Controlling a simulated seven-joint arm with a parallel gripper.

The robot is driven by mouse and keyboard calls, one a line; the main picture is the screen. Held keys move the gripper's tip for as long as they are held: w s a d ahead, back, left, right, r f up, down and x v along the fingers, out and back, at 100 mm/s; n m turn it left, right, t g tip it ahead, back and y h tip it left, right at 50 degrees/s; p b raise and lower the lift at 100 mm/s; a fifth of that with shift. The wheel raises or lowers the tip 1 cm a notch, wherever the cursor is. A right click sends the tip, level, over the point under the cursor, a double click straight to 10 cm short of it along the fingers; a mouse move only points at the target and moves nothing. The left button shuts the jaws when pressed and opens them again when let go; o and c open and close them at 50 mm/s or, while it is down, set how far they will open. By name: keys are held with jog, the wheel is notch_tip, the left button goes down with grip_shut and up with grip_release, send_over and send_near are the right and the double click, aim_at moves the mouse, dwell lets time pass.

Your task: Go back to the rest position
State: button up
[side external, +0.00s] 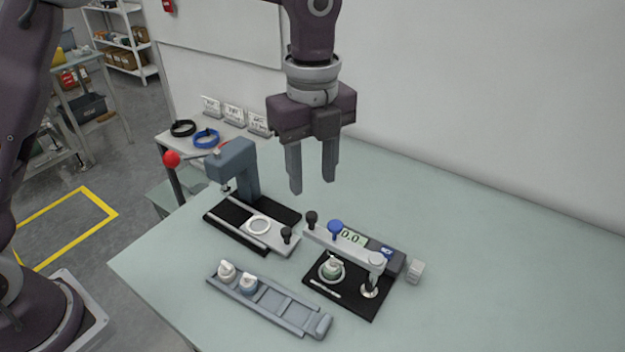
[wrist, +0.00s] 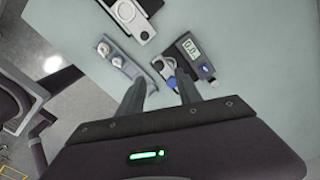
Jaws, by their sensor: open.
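My gripper (side external: 312,180) hangs above the back of the table, fingers pointing down, apart and with nothing between them. In the wrist view my gripper's fingers (wrist: 162,90) are also spread and empty. Below it in the side view stand a press (side external: 240,168) with a red ball handle and a gauge station (side external: 375,258) with a display and a blue knob.
A small white block (side external: 416,271) lies right of the gauge station. Blue (side external: 206,138) and black (side external: 183,128) rings and several small signs stand at the back left. The right side of the table (side external: 510,270) is clear. A wall runs behind it.

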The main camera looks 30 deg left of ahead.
jog(key=s+a+r+n+t+y, duration=0.1)
jog(key=s+a+r+n+t, duration=0.2)
jog(key=s+a+r+n, duration=0.8)
jog(key=s+a+f+n+t, duration=0.1)
jog(key=s+a+f+n, duration=0.1)
jog(key=s+n, duration=0.4)
jog(key=s+a+f+n+t+h, duration=0.1)
jog(key=s+a+f+n, duration=0.1)
jog(key=s+n, duration=0.4)
jog(key=shift+s+a+f+t, duration=0.3)
jog(key=shift+a+f, duration=0.1)
dwell(0.5)
